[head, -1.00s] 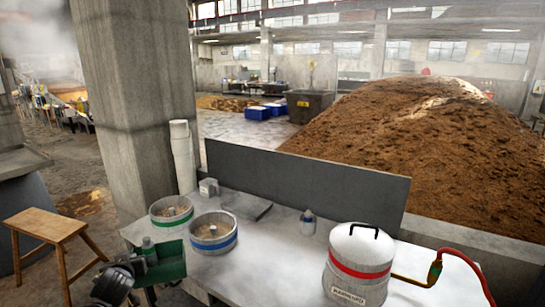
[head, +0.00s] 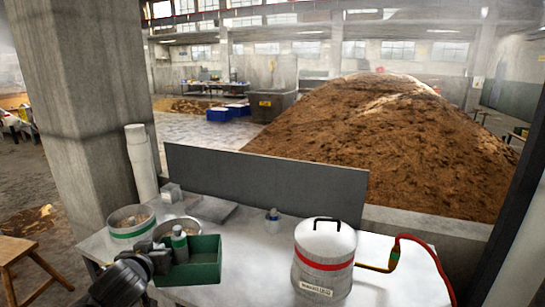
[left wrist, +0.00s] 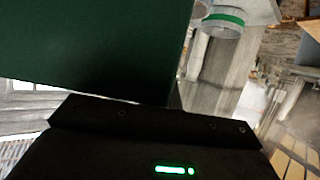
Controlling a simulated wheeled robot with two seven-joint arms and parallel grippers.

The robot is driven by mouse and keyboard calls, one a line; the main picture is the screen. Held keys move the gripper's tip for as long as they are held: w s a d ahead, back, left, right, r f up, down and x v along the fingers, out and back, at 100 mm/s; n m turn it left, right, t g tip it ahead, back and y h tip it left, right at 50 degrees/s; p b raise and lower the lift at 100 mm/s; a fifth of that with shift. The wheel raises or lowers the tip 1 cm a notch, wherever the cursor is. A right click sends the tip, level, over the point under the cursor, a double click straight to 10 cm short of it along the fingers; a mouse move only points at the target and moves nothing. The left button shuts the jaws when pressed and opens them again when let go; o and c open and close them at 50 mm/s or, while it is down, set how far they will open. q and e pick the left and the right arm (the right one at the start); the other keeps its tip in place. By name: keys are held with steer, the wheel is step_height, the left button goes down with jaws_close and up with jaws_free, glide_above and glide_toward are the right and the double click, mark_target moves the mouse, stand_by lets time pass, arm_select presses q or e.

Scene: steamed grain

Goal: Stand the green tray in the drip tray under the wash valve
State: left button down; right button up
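The green tray (head: 205,262) is held up over the front left of the table in the head view. A small green bottle with a pale cap (head: 179,244) stands in it. My left gripper (head: 160,262) is at the tray's left side and appears shut on its wall. In the left wrist view the dark green tray (left wrist: 90,45) fills the upper left, close to the gripper's black body; the fingertips are hidden. I cannot identify the drip tray or the wash valve. My right gripper is not in view.
A green-banded pot (head: 131,222) and another pot (head: 178,226), partly hidden by the tray, stand at the left. A red-banded tank (head: 324,262) with a red hose (head: 430,255) stands at the right. A small bottle (head: 273,222) and dark upright panel (head: 265,185) are behind. The table's middle is clear.

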mark_target(175, 267)
arm_select(q)
steer(key=s+d+r+m+h, duration=0.1)
steer(key=s+d+r, duration=0.3)
steer(key=d+r, duration=0.3)
steer(key=shift+s+d+h, duration=0.15)
steer(key=shift+s+h, duration=0.15)
steer(key=shift+s, duration=0.1)
steer(key=f, duration=0.2)
steer(key=s+f, duration=0.1)
steer(key=f, duration=0.2)
steer(key=shift+s+f, duration=0.3)
steer(key=shift+f, duration=0.05)
